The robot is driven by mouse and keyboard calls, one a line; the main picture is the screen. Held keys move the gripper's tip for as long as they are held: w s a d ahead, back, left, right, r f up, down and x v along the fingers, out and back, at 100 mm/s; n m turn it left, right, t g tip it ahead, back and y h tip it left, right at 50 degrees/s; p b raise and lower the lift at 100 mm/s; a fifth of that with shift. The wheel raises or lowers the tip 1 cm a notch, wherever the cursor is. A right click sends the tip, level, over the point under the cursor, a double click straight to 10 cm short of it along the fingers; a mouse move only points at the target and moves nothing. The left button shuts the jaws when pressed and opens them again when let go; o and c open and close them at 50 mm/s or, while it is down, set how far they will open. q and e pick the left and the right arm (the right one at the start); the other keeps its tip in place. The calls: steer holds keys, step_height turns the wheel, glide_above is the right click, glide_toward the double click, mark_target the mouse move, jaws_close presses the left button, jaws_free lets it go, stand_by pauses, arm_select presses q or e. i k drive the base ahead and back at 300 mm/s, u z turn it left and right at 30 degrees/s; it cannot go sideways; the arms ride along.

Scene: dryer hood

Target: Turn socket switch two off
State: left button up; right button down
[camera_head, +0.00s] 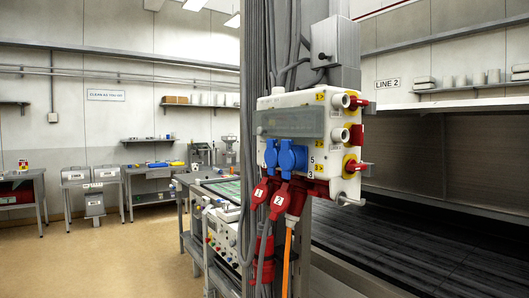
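A white socket box (308,112) is mounted on a grey column, a little right of centre in the head view. Its right side carries red switches on yellow plates: an upper one (358,103), a middle one (355,134) and a lower one (356,166). The upper and lower handles stick out to the right; the middle one looks more compact. Which switch is number two I cannot read for sure. Two blue sockets (292,156) are on the front. Red plugs marked 1 (260,192) and 2 (279,202) sit below. Neither gripper is in view.
Cables run down the column (349,78) and below the plugs. A dark, slatted conveyor bed (430,240) lies to the right, under a hood. A bench with equipment (215,215) stands to the left behind the column. The tan floor (110,260) at left is clear.

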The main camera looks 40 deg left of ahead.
mark_target(356, 131)
steer(key=u, duration=0.75)
steer(key=k, duration=0.55)
steer(key=u, duration=0.95)
steer(key=i, duration=1.1)
steer(key=z, duration=0.65)
